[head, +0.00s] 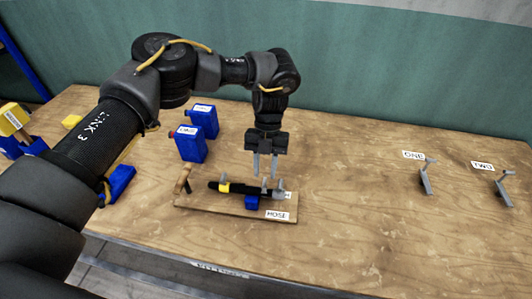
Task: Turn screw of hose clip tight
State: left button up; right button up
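My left gripper (265,166) points down just above the right part of the hose. Its two fingers are apart with nothing seen between them. Whether a fingertip touches a fitting cannot be told. My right gripper is not in view.
A wooden-handled piece (182,180) stands at the board's left end. Two blue containers (191,145) (204,121) stand behind it. Grey brackets labelled ONE (426,180) and TWO (503,190) stand at the right. Blue and yellow items (14,120) lie far left. The table between board and brackets is clear.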

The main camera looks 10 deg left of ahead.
pick_arm(q)
jog(key=v, duration=0.7)
jog(key=shift+r+b, duration=0.35)
jog(key=shift+r, duration=0.05)
